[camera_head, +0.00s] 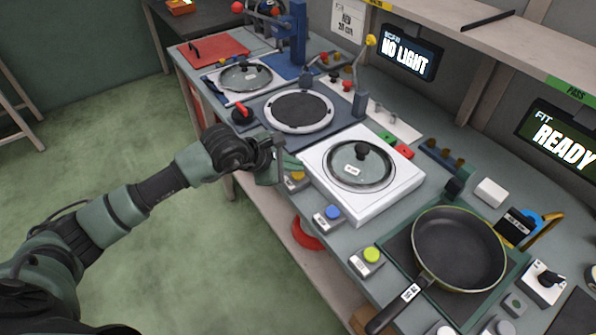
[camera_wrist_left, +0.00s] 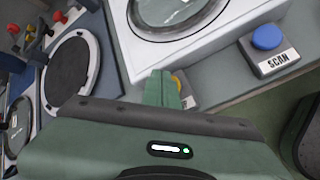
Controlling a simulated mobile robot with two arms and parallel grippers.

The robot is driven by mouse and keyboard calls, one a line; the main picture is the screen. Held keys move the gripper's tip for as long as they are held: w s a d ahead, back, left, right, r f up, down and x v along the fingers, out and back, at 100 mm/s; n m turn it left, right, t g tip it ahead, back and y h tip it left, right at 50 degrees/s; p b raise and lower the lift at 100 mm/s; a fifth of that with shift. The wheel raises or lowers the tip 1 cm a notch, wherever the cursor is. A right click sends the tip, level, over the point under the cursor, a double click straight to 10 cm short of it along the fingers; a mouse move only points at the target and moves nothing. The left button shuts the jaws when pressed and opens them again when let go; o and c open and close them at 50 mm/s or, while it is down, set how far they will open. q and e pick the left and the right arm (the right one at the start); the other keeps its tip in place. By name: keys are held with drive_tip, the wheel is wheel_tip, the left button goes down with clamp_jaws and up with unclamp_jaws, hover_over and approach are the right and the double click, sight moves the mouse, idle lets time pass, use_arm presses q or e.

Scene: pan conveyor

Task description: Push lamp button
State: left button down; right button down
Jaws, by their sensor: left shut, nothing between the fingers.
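A yellow button (camera_head: 297,176) sits on a small grey box at the bench's front edge, beside the white scale-like box (camera_head: 372,208). My left gripper (camera_head: 291,163) is shut and empty, with its fingertips right by this button. In the left wrist view, the fingers (camera_wrist_left: 162,92) partly cover the yellow button (camera_wrist_left: 178,82); I cannot tell whether they touch it. Its label is hidden. A screen (camera_head: 408,57) reads "NO LIGHT". My right gripper is not in view.
A blue button (camera_head: 333,212), labelled SCAN in the left wrist view (camera_wrist_left: 266,38), and a yellow-green button (camera_head: 371,255) stand farther right along the front edge. A frying pan (camera_head: 457,250) lies at right. A lidded pan (camera_head: 360,165) rests on the white box.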

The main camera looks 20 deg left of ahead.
sight(295, 175)
use_arm(q)
drive_tip(key=shift+r, duration=0.35)
wheel_tip(295, 175, up, 6)
drive_tip(key=p, duration=0.3)
drive_tip(key=shift+f, duration=0.15)
idle(0.4)
